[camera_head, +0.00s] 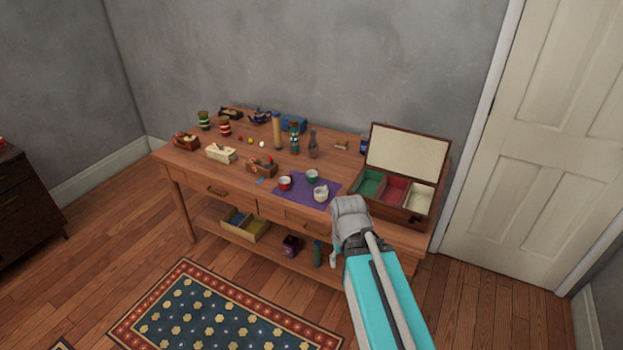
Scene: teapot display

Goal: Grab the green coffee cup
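A small green cup (312,176) with a pale inside stands upright on a purple cloth (308,193) on the wooden table. A red cup (285,183) stands to its left on the cloth, and a white cup (321,193) stands in front of it to the right. My arm reaches in from the lower right, and its end is at the table's front edge, to the right of and nearer than the cups.
An open box (411,205) with green, red and white compartments stands right of the cloth. Bottles (313,146), a blue box (293,124) and several small decorated items stand behind and left. The lower shelf holds a yellow tray (262,233). A patterned rug (220,315) lies in front.

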